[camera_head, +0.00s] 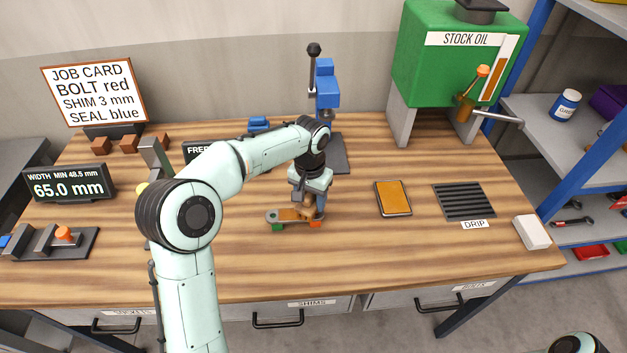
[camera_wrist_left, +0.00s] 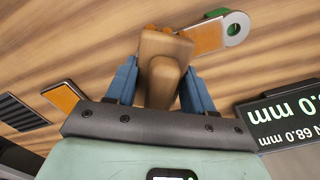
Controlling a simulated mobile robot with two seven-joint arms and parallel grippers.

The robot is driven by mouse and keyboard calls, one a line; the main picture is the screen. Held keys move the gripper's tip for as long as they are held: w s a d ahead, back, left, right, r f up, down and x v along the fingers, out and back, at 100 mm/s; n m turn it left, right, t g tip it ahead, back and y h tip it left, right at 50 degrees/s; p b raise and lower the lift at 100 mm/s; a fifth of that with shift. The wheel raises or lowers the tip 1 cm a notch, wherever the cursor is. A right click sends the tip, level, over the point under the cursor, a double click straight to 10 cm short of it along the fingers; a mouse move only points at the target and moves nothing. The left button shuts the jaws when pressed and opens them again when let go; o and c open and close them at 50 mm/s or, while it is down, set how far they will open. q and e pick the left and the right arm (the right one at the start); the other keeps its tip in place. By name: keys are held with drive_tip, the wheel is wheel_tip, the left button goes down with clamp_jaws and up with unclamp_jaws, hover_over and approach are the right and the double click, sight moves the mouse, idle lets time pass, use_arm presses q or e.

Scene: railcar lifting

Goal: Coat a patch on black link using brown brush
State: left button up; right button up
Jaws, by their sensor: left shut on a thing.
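My left gripper (camera_head: 312,203) is shut on the brown brush (camera_wrist_left: 160,68), whose wooden handle sits between the blue fingers in the left wrist view. The gripper points down over the right part of a small link (camera_head: 272,216). The link looks light grey at its ring end, not black, and has an orange-brown patch (camera_wrist_left: 207,38) along its bar. It rests on a green support and an orange one. The brush tip is at the link near the patch; whether it touches is hard to tell. The link's other end is hidden by brush and gripper. My right gripper is out of view.
An orange pad in a dark frame (camera_head: 393,198) lies right of the link, then a drip grille (camera_head: 464,201) and a white block (camera_head: 531,232). A blue press (camera_head: 326,90) stands behind. The green oil tank (camera_head: 450,65) stands at back right. The front table strip is clear.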

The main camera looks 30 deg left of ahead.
use_arm(q)
drive_tip(key=shift+w+a+r+p, duration=0.15)
drive_tip(key=shift+r+p, duration=0.25)
drive_tip(key=shift+r, duration=0.55)
drive_tip(key=shift+r+p, duration=0.45)
drive_tip(key=shift+r, duration=1.35)
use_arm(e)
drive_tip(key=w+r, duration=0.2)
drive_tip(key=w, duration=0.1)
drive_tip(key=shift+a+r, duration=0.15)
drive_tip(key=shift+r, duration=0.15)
